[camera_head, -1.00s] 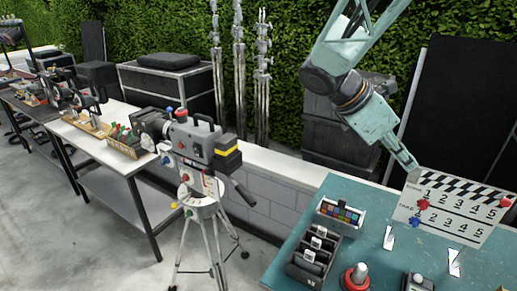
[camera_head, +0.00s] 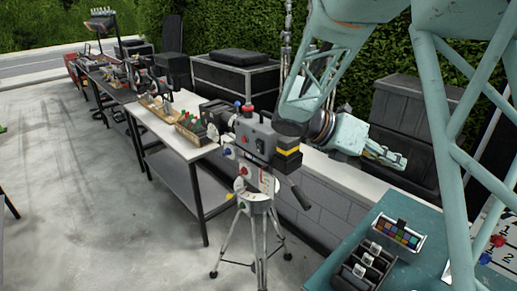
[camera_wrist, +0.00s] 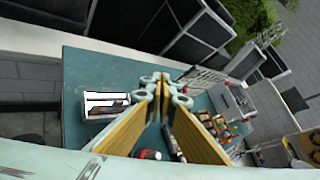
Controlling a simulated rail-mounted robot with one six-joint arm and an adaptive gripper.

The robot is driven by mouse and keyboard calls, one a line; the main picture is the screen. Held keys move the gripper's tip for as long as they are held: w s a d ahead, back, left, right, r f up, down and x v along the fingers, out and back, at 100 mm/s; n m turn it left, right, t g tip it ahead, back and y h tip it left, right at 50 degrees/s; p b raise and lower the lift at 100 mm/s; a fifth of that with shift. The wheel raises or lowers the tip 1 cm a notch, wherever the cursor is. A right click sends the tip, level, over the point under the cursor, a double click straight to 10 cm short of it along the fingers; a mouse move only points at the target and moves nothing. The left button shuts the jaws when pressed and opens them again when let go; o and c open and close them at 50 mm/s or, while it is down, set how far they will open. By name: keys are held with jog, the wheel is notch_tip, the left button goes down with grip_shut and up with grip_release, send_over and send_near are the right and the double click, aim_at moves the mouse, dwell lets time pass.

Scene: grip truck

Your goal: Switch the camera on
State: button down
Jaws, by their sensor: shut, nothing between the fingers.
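The grey film camera (camera_head: 252,137) stands on a silver tripod (camera_head: 252,225) in the middle of the head view. It has a yellow-banded block at its rear, red and blue knobs on top and a red button on its side. Its power switch is too small to make out. My gripper (camera_head: 402,161) is shut and empty, to the right of the camera and apart from it, pointing right. My arm passes just behind the camera's rear in the picture. In the wrist view, my gripper's fingers (camera_wrist: 163,98) are together over the teal table, and I cannot make out the camera.
The teal table (camera_head: 408,263) at lower right bears a colour chart (camera_head: 398,234), a black divided tray (camera_head: 365,266) and a clapperboard partly hidden by my arm. A workbench (camera_head: 185,140) with lenses stands left of the camera. The floor at left is open.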

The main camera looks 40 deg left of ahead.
jog(key=s+a+f+n+t, duration=0.1)
jog(key=a+n+t, duration=0.15)
jog(key=a, duration=0.55)
jog(key=s+a+f+n+t, duration=0.1)
jog(key=a+f+n, duration=0.1)
jog(key=a+n, duration=0.35)
jog(key=n+t+y, duration=0.7)
jog(key=n+t, duration=0.1)
jog(key=n, duration=0.4)
send_near(259, 143)
jog(key=d+r+v, duration=0.1)
jog(key=v, duration=0.6)
jog(key=shift+s+a+f, duration=0.2)
jog(key=shift+a+f, duration=0.1)
jog(key=shift+w, duration=0.15)
jog(key=shift+b+x, duration=0.3)
jog(key=shift+x, duration=6.55)
jog(key=shift+a+g+y+p, duration=0.2)
jog(key=shift+g+y+p, duration=0.15)
jog(key=shift+p, duration=0.25)
